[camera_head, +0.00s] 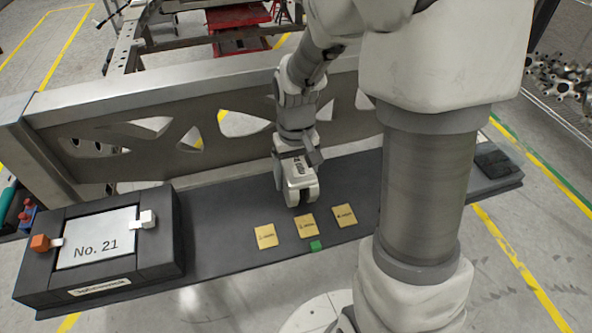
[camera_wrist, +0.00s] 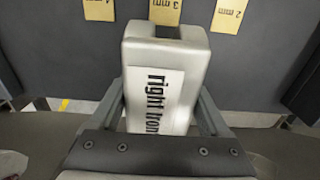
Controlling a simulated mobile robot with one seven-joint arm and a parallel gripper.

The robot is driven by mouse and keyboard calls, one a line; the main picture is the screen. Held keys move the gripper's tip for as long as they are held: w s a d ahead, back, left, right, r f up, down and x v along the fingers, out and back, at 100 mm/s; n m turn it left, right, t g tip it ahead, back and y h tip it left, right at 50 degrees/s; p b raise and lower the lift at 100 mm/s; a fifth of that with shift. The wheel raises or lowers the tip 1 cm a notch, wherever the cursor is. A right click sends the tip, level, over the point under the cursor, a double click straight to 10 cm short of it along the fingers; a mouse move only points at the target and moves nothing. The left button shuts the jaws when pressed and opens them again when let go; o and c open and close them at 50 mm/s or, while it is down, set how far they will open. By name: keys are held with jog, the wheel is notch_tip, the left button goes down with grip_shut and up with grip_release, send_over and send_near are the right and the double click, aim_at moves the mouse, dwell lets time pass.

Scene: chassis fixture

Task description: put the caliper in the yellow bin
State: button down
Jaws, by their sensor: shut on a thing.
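The caliper (camera_head: 302,184) is a pale grey block with a slotted end and a white label. In the wrist view the caliper (camera_wrist: 188,60) fills the middle, and its label reads "right fron...", the rest being hidden by my gripper. My gripper (camera_wrist: 162,85) is shut on it, with one finger along each side. In the head view my gripper (camera_head: 301,160) holds it over the dark bench, slotted end pointing down toward the yellow cards. I cannot tell whether it touches the bench. I can make out no yellow bin in either view.
Three yellow cards (camera_head: 305,226) lie on the dark bench (camera_head: 215,228), with a small green block (camera_head: 316,245) near them. A dark fixture with a "No. 21" plate (camera_head: 97,238) stands at the left. A metal chassis rail (camera_head: 150,100) runs behind the bench.

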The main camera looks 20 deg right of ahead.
jog(key=shift+f+b, duration=0.4)
jog(key=shift+f, duration=1.35)
jog(key=shift+f, duration=0.1)
grip_release()
